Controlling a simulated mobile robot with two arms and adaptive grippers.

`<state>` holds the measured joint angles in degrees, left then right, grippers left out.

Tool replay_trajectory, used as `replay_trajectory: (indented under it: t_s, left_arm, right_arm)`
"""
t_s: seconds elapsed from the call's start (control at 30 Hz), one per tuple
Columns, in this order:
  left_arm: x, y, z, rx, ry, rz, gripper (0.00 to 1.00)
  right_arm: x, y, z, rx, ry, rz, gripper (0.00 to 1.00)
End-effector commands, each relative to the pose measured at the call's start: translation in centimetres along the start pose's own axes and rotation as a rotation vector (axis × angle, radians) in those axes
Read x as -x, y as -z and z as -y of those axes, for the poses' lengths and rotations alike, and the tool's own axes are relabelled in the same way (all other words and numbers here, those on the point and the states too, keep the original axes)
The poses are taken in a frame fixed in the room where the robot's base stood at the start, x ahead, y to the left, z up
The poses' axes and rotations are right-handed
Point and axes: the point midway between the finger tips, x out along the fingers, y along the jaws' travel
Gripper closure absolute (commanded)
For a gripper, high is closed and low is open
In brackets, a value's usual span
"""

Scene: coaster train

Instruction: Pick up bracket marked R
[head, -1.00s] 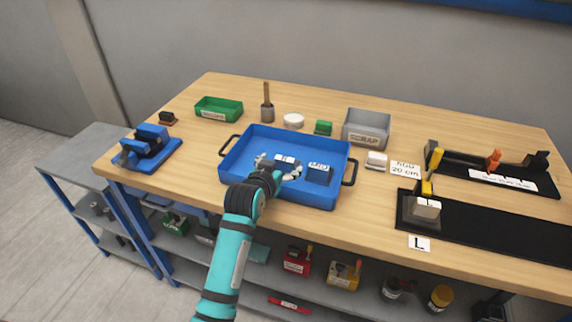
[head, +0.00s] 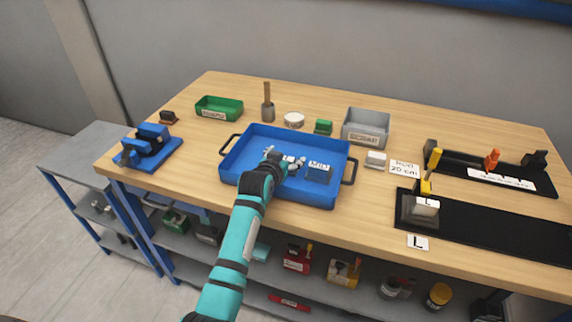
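The blue tray (head: 233,172) on the bench holds two dark blocks with white labels. The block on the right (head: 318,175) reads MID. The other block (head: 289,159) lies left of it, mostly hidden by my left gripper; its label is too small and covered to read as R. My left gripper (head: 285,157) is inside the tray over this block, its pale fingers spread apart on either side of it. I cannot tell whether they touch it. My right gripper is not in view.
A black fixture (head: 480,232) with a card marked L (head: 418,242) stands at the right front, and a black rail (head: 500,175) behind it. A grey scrap bin (head: 366,128), green tray (head: 219,107) and blue clamp fixture (head: 150,150) stand around the tray.

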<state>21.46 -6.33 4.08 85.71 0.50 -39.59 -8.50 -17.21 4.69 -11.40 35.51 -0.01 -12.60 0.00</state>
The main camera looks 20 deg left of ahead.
Motion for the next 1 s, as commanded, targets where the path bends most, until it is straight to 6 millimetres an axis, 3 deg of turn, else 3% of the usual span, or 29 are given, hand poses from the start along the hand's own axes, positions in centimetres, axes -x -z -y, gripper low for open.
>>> replay_trajectory:
  t_s: [0.07,0.53,0.83,1.0]
  left_arm:
    - [0.0,0.0,0.0,0.000,0.000,0.000,0.39]
    - [0.0,0.0,0.0,0.000,0.000,0.000,1.00]
    - [0.2,0.8,0.0,0.000,0.000,-0.007,1.00]
    - [1.2,3.2,0.0,-0.001,0.000,-0.012,1.00]
  right_arm:
    - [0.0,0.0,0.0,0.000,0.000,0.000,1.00]
    - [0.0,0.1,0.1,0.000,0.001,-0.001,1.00]
    - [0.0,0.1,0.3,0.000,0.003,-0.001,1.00]
    - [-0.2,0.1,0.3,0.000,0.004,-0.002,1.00]
